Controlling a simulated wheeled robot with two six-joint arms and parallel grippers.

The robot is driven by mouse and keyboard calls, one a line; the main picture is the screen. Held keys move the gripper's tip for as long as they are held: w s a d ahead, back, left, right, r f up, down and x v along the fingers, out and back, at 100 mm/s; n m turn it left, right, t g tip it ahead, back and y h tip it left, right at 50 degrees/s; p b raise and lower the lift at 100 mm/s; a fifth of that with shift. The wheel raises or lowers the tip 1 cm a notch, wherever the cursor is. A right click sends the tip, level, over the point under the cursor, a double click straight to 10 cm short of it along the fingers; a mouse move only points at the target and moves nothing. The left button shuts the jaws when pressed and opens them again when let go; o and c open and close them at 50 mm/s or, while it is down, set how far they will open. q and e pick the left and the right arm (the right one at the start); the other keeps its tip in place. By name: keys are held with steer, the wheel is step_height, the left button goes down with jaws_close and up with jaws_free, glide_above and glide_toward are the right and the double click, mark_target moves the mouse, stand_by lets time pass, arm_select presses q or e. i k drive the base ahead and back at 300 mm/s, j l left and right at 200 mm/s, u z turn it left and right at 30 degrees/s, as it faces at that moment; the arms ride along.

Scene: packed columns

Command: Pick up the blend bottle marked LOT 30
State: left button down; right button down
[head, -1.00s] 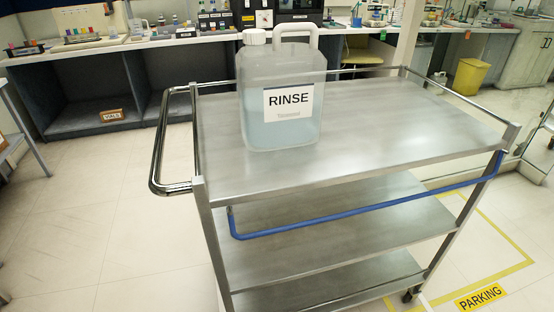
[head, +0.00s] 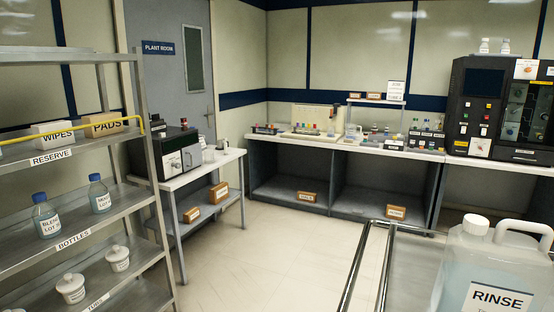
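A blue-capped bottle (head: 46,217) stands upright on the shelf labelled BOTTLES of the metal rack at the left. Its label reads BLEND and LOT, but I cannot read the number for sure. A second blue-capped bottle (head: 99,195) stands upright to its right on the same shelf. Its label is too small to read. Neither of my grippers shows in the head view.
A yellow rail (head: 75,134) runs along the rack's RESERVE shelf, with WIPES (head: 52,135) and PADS (head: 103,125) boxes. White lidded jars (head: 70,288) stand below the bottles. A RINSE jug (head: 490,265) stands on a cart at the lower right. The floor between is clear.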

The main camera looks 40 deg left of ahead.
mark_target(47, 223)
steer(key=u, duration=4.65)
steer(key=i+l+z, duration=0.15)
steer(key=l, duration=0.25)
steer(key=i+l+z, duration=0.15)
steer(key=l, duration=0.25)
steer(key=i+l+z, duration=0.15)
steer(key=l, duration=0.2)
